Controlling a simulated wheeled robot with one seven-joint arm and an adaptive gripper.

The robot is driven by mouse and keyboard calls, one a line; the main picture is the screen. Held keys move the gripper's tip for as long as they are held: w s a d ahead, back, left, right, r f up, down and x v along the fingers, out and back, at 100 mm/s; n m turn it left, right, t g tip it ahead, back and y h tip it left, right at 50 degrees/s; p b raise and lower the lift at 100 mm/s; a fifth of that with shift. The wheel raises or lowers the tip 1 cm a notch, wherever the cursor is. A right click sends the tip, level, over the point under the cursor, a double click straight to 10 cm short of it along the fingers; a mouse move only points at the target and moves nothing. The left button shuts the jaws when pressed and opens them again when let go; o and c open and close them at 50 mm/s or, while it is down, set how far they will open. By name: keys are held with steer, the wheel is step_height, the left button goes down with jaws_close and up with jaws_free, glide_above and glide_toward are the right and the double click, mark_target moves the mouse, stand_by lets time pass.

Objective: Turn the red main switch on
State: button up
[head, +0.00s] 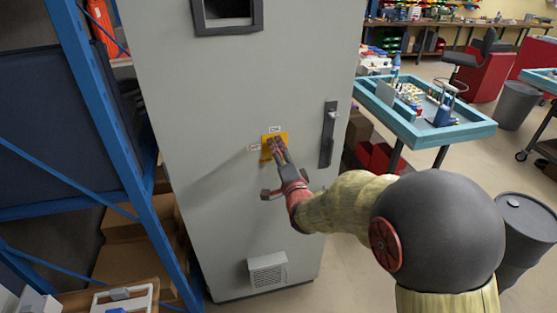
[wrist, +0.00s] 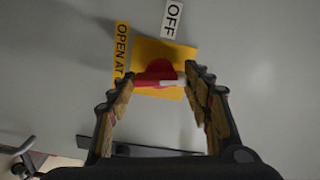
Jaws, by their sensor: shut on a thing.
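The red main switch (wrist: 155,77) sits on a yellow plate (wrist: 172,51) on the grey cabinet door. Its red handle lies across the wrist picture, with a white mark at the right end. A white OFF label (wrist: 172,18) is above the plate in that view, away from the marked end. My gripper (wrist: 159,76) is shut on the handle, one fingertip at each end. In the head view my gripper (head: 276,147) reaches the yellow plate (head: 266,154) and covers most of the switch. Two small white labels there, at the plate's top and left, are too small to read.
The tall grey cabinet (head: 215,185) has a dark door handle (head: 328,135) right of the plate and a vent (head: 267,270) low down. A blue rack (head: 112,150) stands close on the left. A teal-edged table (head: 455,132) is at the right.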

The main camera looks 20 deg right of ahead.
steer(key=shift+f+m+b, duration=0.1)
steer(key=shift+m+b, duration=0.8)
steer(key=shift+m, duration=0.4)
steer(key=o, duration=1.2)
steer(key=shift+c, duration=0.2)
steer(key=s, duration=1.2)
